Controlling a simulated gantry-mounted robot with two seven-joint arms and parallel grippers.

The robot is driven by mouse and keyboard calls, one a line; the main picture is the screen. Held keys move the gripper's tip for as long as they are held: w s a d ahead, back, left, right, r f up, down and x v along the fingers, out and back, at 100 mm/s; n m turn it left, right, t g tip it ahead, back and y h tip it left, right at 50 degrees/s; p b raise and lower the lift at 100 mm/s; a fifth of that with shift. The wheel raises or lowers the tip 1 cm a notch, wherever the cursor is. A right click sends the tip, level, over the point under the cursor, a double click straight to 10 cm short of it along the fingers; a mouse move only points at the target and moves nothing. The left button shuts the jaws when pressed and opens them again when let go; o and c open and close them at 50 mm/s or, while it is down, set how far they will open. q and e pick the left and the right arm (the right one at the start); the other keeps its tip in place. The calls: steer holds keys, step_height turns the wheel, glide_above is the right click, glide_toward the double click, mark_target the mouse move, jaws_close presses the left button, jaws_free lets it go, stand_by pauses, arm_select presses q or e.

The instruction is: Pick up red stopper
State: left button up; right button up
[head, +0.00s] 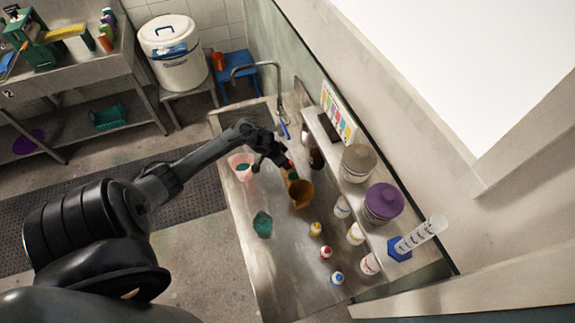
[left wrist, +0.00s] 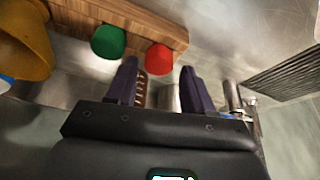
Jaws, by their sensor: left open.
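The red stopper (left wrist: 159,58) sits at the edge of a wooden block (left wrist: 150,18) in the left wrist view, beside a green stopper (left wrist: 107,41). In the head view the red stopper is a small spot (head: 290,163) beside my gripper. My left gripper (head: 272,160) is open over the steel counter. In the left wrist view its two dark fingers (left wrist: 159,68) point toward the red stopper, which shows between the fingertips, nearer the left finger. Nothing is held. I cannot tell whether a finger touches the stopper. My right gripper is in neither view.
A brown-yellow bucket (head: 302,194) stands close by the block. A pink bucket (head: 240,167) and a teal one (head: 262,224) stand on the counter (head: 275,270). Several small bottles line the right side below a shelf with a purple-lidded jar (head: 382,203). A faucet (head: 278,90) rises behind.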

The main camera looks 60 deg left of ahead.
arm_select(q)
steer(key=shift+x, duration=1.7)
steer(key=shift+w+r, duration=0.1)
steer(key=shift+w, duration=0.05)
steer(key=shift+c, duration=0.2)
steer(key=c, duration=0.8)
step_height(320, 180, up, 10)
steer(key=shift+p, duration=0.4)
step_height(320, 180, up, 5)
steer(key=p, duration=0.6)
